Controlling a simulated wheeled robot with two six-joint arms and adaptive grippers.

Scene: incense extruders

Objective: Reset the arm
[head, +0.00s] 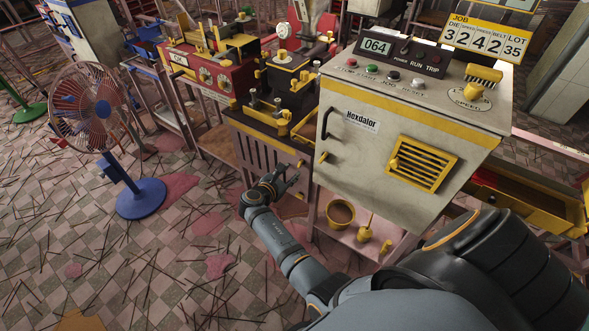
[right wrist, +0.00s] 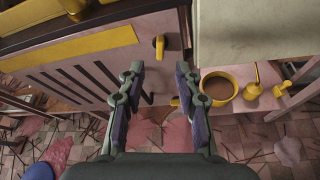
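My right gripper (head: 284,180) hangs in front of the slatted lower panel of the extruder, left of the grey control cabinet (head: 400,130). In the right wrist view its two fingers (right wrist: 158,95) are spread apart with nothing between them. Behind the fingers are the slatted panel (right wrist: 80,75) and a yellow latch (right wrist: 159,45). My right arm reaches in from the lower right of the head view. My left gripper is not in the head view.
A pedestal fan (head: 97,110) with a blue base stands at the left. A yellow-rimmed bowl (head: 340,212) and small yellow tools sit on a low shelf under the cabinet. The checkered floor (head: 130,260) has scattered sticks and pink stains. A red machine (head: 215,72) stands behind.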

